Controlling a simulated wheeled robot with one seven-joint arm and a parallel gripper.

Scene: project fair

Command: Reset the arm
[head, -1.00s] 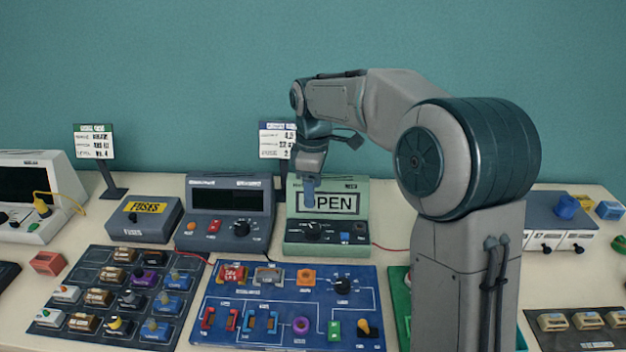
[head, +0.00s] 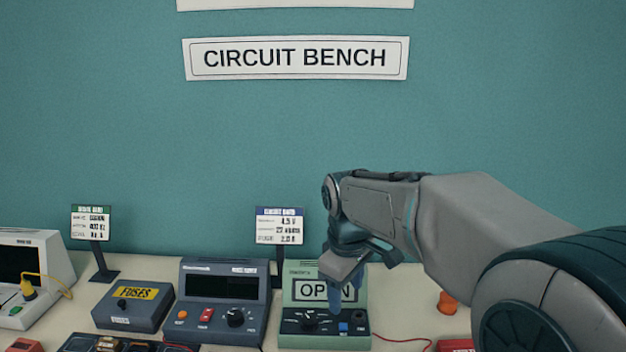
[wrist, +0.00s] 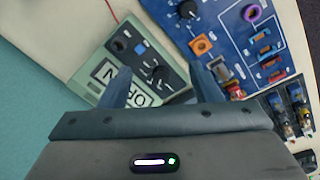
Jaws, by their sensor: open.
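My arm reaches in from the right in the head view, bent at the elbow. My gripper (head: 343,292) points down in front of the green meter (head: 297,326) whose display reads OPEN. In the wrist view my gripper (wrist: 160,88) has its two fingers spread apart with nothing between them. The green meter (wrist: 128,58) lies beyond the fingers there, with its dark knob and blue button in sight. I cannot tell whether the fingers touch it.
A grey meter (head: 221,307) and a FUSES box (head: 133,306) stand to the left. Two small sign cards (head: 279,226) (head: 91,222) stand behind. A blue circuit board (wrist: 215,35) lies in front of the green meter. The wall sign (head: 296,58) reads CIRCUIT BENCH. Air above the bench is clear.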

